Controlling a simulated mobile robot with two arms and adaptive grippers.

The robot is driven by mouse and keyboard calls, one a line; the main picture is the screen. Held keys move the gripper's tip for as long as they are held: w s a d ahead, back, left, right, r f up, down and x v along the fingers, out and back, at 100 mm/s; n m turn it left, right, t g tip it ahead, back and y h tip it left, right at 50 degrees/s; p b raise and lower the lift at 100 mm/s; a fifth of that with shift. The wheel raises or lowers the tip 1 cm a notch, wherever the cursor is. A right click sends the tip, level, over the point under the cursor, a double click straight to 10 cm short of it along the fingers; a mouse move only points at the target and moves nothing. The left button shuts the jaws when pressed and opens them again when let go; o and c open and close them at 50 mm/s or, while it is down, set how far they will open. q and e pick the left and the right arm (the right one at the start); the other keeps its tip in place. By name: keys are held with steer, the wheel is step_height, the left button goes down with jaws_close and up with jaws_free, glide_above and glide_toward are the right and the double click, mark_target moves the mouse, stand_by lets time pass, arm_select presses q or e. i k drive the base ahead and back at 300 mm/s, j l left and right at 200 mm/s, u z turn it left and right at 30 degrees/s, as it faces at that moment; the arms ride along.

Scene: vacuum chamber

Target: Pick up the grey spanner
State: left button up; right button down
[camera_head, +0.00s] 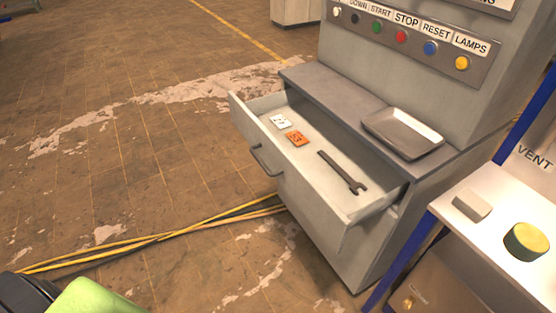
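The grey spanner (342,173) lies flat in an open drawer (333,217) of the grey control cabinet. It is in the right part of the drawer, with its wider open jaw toward the front right. A white card-like item (280,122) and an orange item (297,139) lie to its left in the same drawer. Neither gripper can be made out in the head view. Nothing touches the spanner.
A grey tray (403,133) rests on the cabinet ledge above the drawer. A white side table (500,222) at right holds a grey block (472,205) and a yellow-topped round object (526,241). Yellow and black cables (150,239) cross the floor, which is otherwise open at left.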

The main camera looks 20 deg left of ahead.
mark_target(339, 170)
steer(key=z, duration=1.05)
steer(key=j+z, duration=0.4)
steer(key=k+j+z, duration=0.15)
steer(key=j+z, duration=0.25)
steer(key=k+j+z, duration=0.2)
steer(key=j+z, duration=0.2)
steer(key=k+j+z, duration=0.2)
steer(key=j+z, duration=0.15)
steer(key=k+j+z, duration=0.25)
steer(key=z, duration=0.15)
